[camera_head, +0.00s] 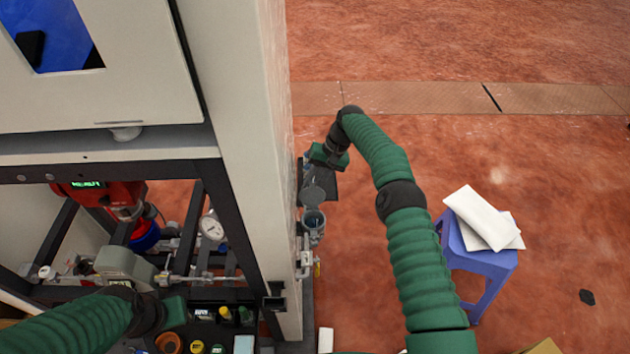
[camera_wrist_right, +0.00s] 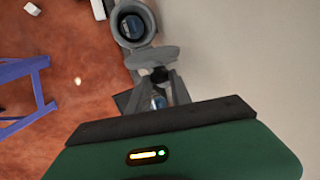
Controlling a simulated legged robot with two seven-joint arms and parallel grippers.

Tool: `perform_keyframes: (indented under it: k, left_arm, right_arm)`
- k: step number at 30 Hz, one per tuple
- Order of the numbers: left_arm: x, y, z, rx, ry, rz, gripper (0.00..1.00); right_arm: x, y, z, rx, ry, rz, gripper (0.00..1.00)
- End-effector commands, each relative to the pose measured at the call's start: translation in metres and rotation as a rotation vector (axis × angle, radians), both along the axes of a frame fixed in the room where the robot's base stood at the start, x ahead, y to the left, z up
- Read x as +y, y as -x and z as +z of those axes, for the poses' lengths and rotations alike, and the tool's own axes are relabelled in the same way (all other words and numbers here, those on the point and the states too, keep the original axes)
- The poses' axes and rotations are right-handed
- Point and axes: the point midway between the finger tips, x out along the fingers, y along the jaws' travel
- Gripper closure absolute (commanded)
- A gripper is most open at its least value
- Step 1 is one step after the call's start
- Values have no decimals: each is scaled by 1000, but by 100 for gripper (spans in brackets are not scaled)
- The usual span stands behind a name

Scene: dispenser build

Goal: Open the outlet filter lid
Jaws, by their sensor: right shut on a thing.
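The outlet filter (camera_head: 313,222) is a grey cup on the right side of the white cabinet. Its round mouth is uncovered and shows a dark inside; it also shows in the right wrist view (camera_wrist_right: 132,24). The grey round lid (camera_head: 313,196) is swung up off the mouth, on the gripper's side of the cup. In the wrist view the lid (camera_wrist_right: 152,57) is seen nearly edge-on. My right gripper (camera_wrist_right: 160,82) is shut on the lid's edge. My left gripper (camera_head: 176,311) is low at the left by the cabinet frame; its fingers are not clear.
The cabinet's white side wall (camera_head: 245,120) stands close left of the filter. Pipe fittings (camera_head: 306,262) hang below it. A blue stool (camera_head: 485,262) with white cloths (camera_head: 484,218) stands to the right. A gauge (camera_head: 211,228) and pipes fill the frame. Floor beyond is open.

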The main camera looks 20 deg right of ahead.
Motion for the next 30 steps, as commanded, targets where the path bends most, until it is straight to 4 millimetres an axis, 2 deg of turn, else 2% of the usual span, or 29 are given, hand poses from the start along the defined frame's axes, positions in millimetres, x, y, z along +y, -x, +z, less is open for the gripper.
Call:
perform_keyframes:
  k: [2, 3, 7, 17, 20, 26, 30]
  left_arm:
    - [0, 0, 0, 0, 0, 0, 100]
    - [0, 0, 0, 0, 0, 0, 100]
    - [0, 0, 0, 0, 0, 0, 100]
    - [0, 0, 0, 0, 0, 0, 100]
    - [0, 0, 1, 0, 0, 0, 100]
    - [0, 0, 10, 0, 0, 0, 100]
    - [0, 0, 16, 0, 0, 0, 100]
  right_arm:
    - [-1, -1, 1, -5, 0, -2, 100]
    - [-1, -1, 1, -5, 0, -2, 72]
    - [0, -1, 1, -5, 0, -2, 55]
    - [-2, -1, 3, -3, 0, -1, 55]
    - [-7, -1, 16, -5, 2, -3, 55]
    - [-23, -1, 56, -4, 1, -3, 55]
    - [-29, 0, 68, -3, 0, -1, 55]
